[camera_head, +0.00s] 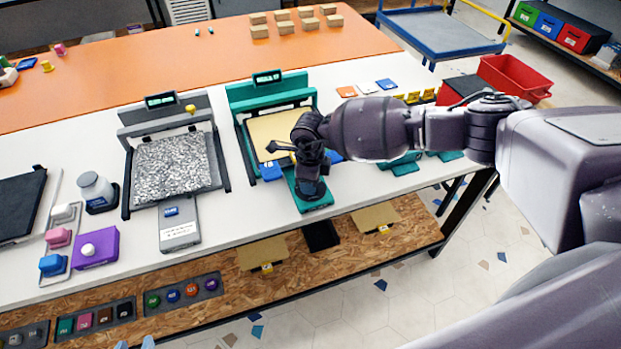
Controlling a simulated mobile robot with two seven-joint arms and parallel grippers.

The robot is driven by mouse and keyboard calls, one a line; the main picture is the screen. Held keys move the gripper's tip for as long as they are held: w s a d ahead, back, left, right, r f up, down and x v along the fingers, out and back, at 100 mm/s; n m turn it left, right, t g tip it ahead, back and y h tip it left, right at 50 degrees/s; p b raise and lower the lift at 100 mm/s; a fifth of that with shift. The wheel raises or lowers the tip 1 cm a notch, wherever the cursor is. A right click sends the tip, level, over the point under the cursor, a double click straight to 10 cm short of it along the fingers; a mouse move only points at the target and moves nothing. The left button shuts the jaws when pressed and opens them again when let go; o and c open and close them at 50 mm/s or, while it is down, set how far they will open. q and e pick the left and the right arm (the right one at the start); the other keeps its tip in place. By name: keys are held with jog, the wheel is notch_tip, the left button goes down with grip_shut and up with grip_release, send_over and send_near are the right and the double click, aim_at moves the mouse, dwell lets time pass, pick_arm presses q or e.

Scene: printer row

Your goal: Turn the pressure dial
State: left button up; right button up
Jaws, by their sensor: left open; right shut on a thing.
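A teal printer (240,96) stands on the white table, with a teal control block (318,206) at its front right. My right gripper (309,180) points down onto this block. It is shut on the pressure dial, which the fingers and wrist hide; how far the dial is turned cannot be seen. My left gripper (135,343) shows only as two pale blue tips at the bottom edge, apart from each other and far from the dial.
A grey printer (173,155) with a speckled bed stands left of the teal one, with a grey control block (179,222) in front. A wooden shelf (330,263) runs below the table edge.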

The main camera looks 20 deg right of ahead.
jog(key=m+p, duration=0.1)
jog(key=m, duration=0.3)
jog(key=shift+r+m+p, duration=0.1)
jog(key=shift+m+p, duration=0.2)
jog(key=m+p, duration=0.1)
jog(key=m, duration=0.2)
jog(key=shift+m, duration=0.3)
jog(key=o, duration=0.9)
